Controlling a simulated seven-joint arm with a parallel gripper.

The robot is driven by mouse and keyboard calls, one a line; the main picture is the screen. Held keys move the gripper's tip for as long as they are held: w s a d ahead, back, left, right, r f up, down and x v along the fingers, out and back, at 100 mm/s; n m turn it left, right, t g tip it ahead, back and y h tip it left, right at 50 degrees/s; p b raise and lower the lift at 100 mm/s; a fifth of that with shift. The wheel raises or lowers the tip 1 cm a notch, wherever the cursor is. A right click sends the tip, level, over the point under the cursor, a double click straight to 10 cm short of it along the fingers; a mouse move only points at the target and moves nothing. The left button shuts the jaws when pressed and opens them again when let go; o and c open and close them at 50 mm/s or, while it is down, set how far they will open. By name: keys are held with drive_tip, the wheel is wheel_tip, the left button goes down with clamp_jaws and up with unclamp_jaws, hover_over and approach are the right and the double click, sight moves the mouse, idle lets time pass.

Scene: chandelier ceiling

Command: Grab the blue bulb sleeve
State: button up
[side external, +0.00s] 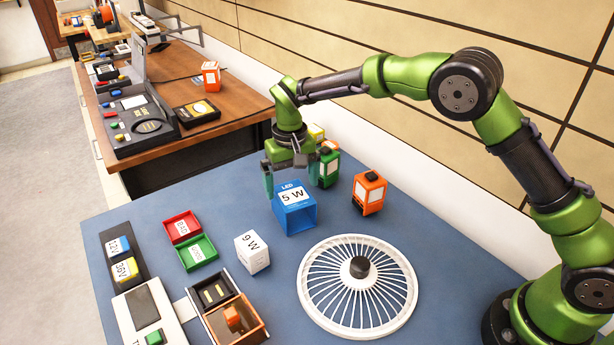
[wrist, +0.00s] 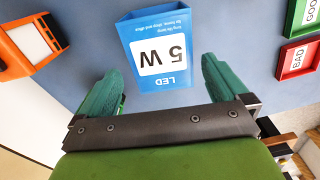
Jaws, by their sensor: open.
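The blue bulb sleeve (side external: 294,208) is a box marked "LED 5 W" standing on the blue table top. My gripper (side external: 292,180) is just behind it and a little above in the side view, with its fingers apart. In the wrist view the sleeve (wrist: 160,52) lies ahead of and between the two green fingertips of my gripper (wrist: 160,75). The jaws are open and nothing is held. Whether a finger touches the sleeve cannot be told.
An orange box (side external: 369,192) and a green box (side external: 328,167) stand close by. A white ribbed disc (side external: 357,285) lies in front. A white 9 W box (side external: 252,252), red tray (side external: 182,226) and green tray (side external: 197,252) are to the left.

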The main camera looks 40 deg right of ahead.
sight(293, 195)
drive_tip(key=shift+s+a+f, duration=0.1)
drive_tip(key=shift+s+f, duration=0.1)
drive_tip(key=shift+f, duration=1.3)
drive_tip(key=shift+s+a+f, duration=0.1)
drive_tip(key=shift+s+f, duration=0.1)
drive_tip(key=shift+f, duration=1.3)
drive_tip(key=c, duration=0.9)
